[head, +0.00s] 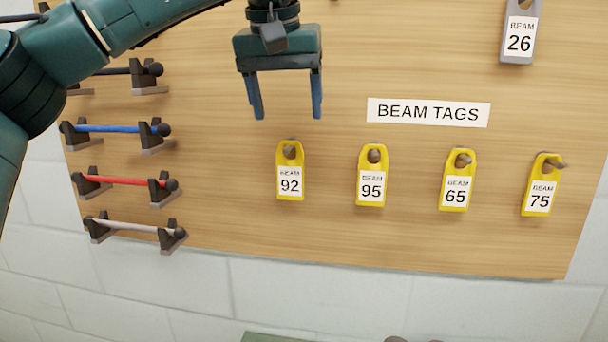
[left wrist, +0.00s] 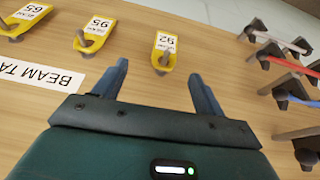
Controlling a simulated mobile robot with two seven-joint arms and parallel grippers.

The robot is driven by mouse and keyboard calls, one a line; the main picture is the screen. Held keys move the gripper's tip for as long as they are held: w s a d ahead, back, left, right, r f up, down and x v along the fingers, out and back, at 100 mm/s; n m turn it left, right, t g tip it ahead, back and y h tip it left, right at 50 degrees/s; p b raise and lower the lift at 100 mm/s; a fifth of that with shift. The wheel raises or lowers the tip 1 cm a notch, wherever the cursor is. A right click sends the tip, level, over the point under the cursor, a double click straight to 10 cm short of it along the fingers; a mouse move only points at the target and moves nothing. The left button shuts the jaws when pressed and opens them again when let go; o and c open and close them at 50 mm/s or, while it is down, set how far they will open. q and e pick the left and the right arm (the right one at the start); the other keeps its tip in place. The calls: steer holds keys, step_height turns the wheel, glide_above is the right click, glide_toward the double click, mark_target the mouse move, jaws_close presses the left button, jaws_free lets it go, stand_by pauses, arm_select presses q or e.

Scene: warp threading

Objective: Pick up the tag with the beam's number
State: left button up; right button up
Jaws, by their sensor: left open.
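Several yellow tags hang on pegs in a row on the wooden board: the tag 92 (head: 290,172), the tag 95 (head: 371,177), the tag 65 (head: 457,181) and the tag 75 (head: 541,186). A grey tag 26 (head: 518,38) hangs at the top right. My left gripper (head: 286,112) is open and empty, above and a little left of tag 92, apart from it. In the left wrist view its fingers (left wrist: 161,80) are spread, with tag 92 (left wrist: 164,52) beyond them. Tags 95 (left wrist: 96,37) and 65 (left wrist: 22,18) also show there. My right gripper is not in view.
A white "BEAM TAGS" label (head: 428,112) is above the tags. At the board's left, holders carry a blue rod (head: 107,128), a red rod (head: 127,181) and a grey rod (head: 136,227). The board between them and tag 92 is bare.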

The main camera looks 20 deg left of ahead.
arm_select(q)
steer(key=a+r, duration=0.1)
glide_toward(289, 158)
steer(key=f, duration=0.2)
steer(key=s+d+f, duration=0.1)
steer(key=f, duration=0.1)
steer(key=shift+s, duration=0.1)
steer(key=shift+y, duration=0.3)
steer(key=shift+w+p+x, duration=0.15)
steer(key=shift+x, duration=1.15)
steer(key=shift+w+p+x, duration=0.1)
steer(key=shift+p+x, duration=0.05)
steer(key=shift+x, duration=1.15)
steer(key=shift+d+r, duration=0.1)
steer(key=shift+r, duration=0.05)
steer(key=shift+c, duration=0.5)
steer(key=c, duration=1)
